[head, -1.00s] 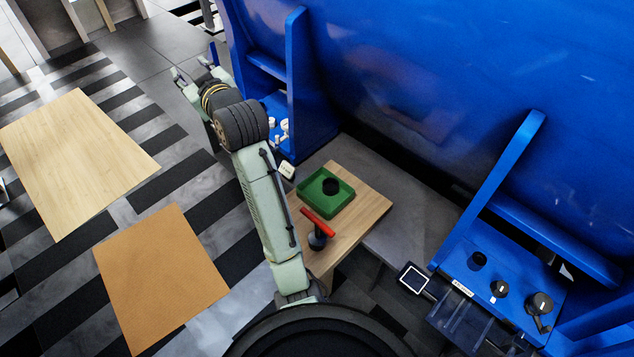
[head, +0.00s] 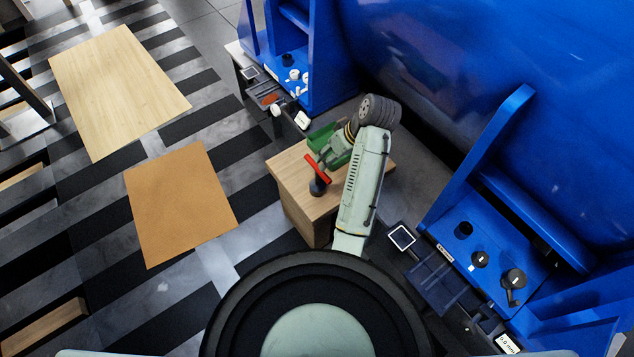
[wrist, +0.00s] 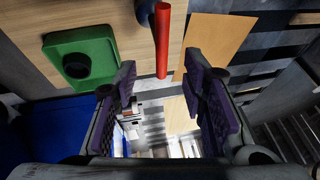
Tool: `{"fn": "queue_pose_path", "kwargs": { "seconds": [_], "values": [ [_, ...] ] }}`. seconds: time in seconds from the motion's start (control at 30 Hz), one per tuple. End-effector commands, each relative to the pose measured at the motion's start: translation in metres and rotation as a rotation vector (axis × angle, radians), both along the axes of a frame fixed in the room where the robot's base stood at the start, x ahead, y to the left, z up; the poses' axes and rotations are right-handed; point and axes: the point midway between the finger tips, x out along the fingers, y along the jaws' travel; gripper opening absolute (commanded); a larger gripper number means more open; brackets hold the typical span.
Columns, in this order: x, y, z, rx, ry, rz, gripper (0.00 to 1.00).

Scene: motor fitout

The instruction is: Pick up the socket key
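The socket key appears to be the tool with a red bar handle (head: 316,167) and a dark round lower part (head: 319,187), standing on the wooden cabinet top. In the wrist view its red bar (wrist: 162,38) comes down from the top edge, with its end near the gap between my fingertips. My gripper (wrist: 160,84) is open, with purple-padded fingers apart and nothing held. In the head view my gripper is beside the red handle, partly hidden by my arm. I cannot tell whether they touch.
A green tray (wrist: 104,49) holding a black cylinder (wrist: 76,66) sits beside the key on the wooden cabinet (head: 293,178). Blue panels with knobs (head: 479,258) stand on both sides of it. Two flat boards (head: 180,205) lie on the striped floor at left.

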Motion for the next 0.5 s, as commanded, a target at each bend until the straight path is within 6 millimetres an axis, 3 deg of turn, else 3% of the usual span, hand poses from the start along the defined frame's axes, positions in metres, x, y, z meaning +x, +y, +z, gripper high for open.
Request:
{"fn": "queue_pose_path", "kwargs": {
  "seconds": [0.03, 0.1, 0.5],
  "values": [
    [0.002, 0.004, -0.016, 0.0, -0.001, 0.002, 0.38],
    [0.004, 0.007, -0.024, 0.0, -0.002, 0.002, 0.38],
    [0.009, 0.019, -0.049, -0.001, -0.004, 0.002, 0.38]
  ]
}}
